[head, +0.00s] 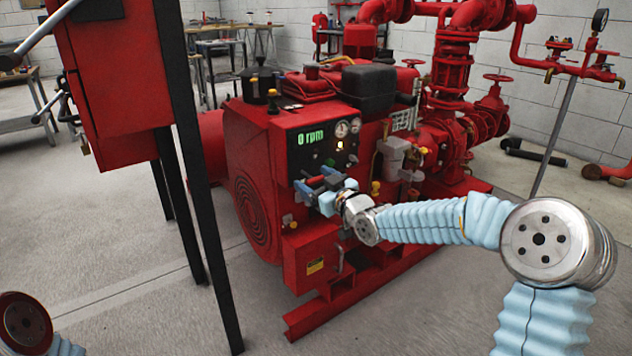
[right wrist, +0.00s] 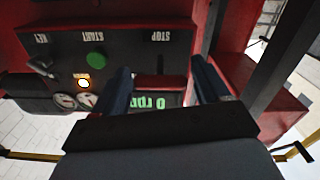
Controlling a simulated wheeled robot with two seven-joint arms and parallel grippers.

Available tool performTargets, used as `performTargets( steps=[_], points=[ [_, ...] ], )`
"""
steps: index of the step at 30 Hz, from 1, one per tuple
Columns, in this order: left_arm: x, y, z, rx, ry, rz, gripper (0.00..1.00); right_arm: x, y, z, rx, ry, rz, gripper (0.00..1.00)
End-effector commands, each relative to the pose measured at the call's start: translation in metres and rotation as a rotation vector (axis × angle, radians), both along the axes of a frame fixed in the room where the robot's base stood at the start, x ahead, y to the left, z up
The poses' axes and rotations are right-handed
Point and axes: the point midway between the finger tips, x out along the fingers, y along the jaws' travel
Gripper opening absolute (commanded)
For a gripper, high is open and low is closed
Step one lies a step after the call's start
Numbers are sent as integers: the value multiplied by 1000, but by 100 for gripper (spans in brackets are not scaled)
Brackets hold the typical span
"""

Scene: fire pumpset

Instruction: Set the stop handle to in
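The control panel (head: 325,148) is on the near face of the red engine, and its display reads 0 rpm. My right gripper (head: 312,187) is at the panel's lower part, below the display. In the right wrist view, where the panel appears upside down, a red bar (right wrist: 161,82), apparently the stop handle, lies near the STOP label (right wrist: 160,36). The two dark fingers of my right gripper (right wrist: 164,86) stand wide apart, one at each end of the bar. I cannot tell whether they touch it. How far the handle sticks out is unclear. My left gripper is out of view.
A green button (right wrist: 95,61), a key switch (right wrist: 40,66) and a lit amber lamp (right wrist: 84,83) are beside the handle on the panel. A red cabinet (head: 115,80) on dark posts (head: 205,200) stands left of the engine. The floor in front is clear.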

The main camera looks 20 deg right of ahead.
Motion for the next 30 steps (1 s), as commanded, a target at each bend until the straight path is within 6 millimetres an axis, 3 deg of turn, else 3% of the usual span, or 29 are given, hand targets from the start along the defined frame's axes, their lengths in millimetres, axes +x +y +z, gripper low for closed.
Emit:
performTargets(
  steps=[2,13,22,30],
  points=[
    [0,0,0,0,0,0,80,0,0,0,0,0,0,61],
    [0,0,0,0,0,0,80,0,-1,0,0,0,-1,5],
    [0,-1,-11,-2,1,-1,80,24,7,-1,0,-1,-2,3],
    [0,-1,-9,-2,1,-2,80,25,7,0,0,-1,-3,3]
  ],
)
